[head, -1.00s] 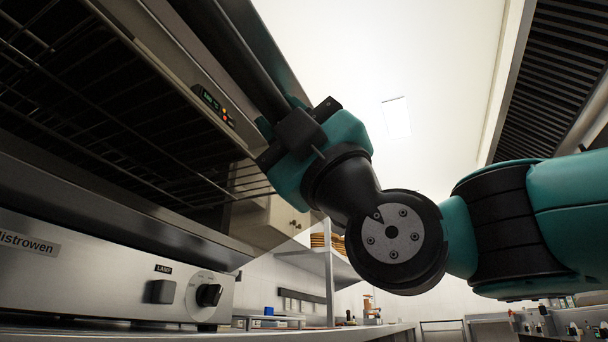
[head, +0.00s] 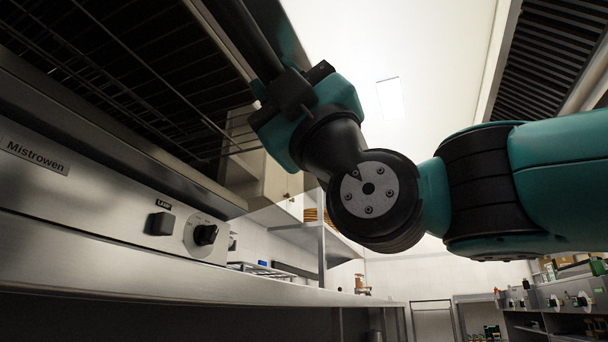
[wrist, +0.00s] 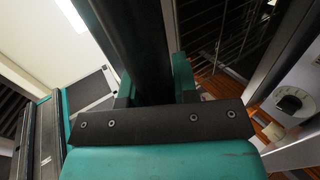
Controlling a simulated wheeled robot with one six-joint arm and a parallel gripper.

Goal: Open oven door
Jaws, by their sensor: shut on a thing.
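The oven (head: 90,175) fills the left of the head view, with dark wire racks (head: 130,100) showing inside. My gripper (head: 287,92) is shut on the long dark handle bar (head: 252,38) of the oven door. A dark glossy door panel (head: 286,30) shows beside the bar, and the racks are in plain view, so the door stands at least partly open. In the wrist view my gripper (wrist: 153,85) has a teal finger on each side of the handle bar (wrist: 138,35). The door's hinge and far end are out of view.
The control panel has a square lamp switch (head: 161,223) and a round knob (head: 205,235); the knob also shows in the wrist view (wrist: 290,102). A steel worktop (head: 230,288) runs below. A shelf (head: 335,243) stands behind, and a ventilation hood (head: 550,60) hangs at right.

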